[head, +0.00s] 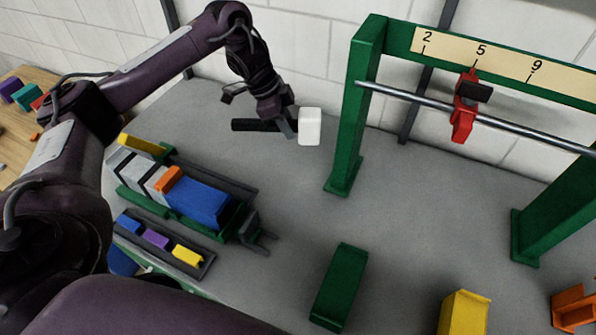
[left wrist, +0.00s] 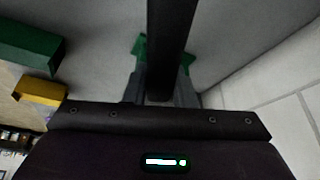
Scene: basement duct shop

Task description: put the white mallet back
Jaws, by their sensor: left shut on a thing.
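The white mallet has a white block head (head: 310,126) and a black handle (head: 255,125). My left gripper (head: 288,122) is shut on the handle close to the head, in front of the white wall at the back of the grey bench. The mallet lies about level, its head to the right, just left of the green frame's near post. In the left wrist view the black handle (left wrist: 170,45) runs up between the two fingers (left wrist: 160,92); the head is hidden there. A dark two-pronged bracket (head: 257,234) sits at the right end of the block rack, empty. My right gripper is out of view.
The green frame (head: 350,120) carries a numbered strip, a metal rod (head: 400,93) and a red clamp (head: 464,108). The rack with a blue block (head: 198,202) and a small tray (head: 205,262) stand left. Green (head: 340,285), yellow (head: 463,313) and orange (head: 575,308) pieces stand in front. The bench centre is clear.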

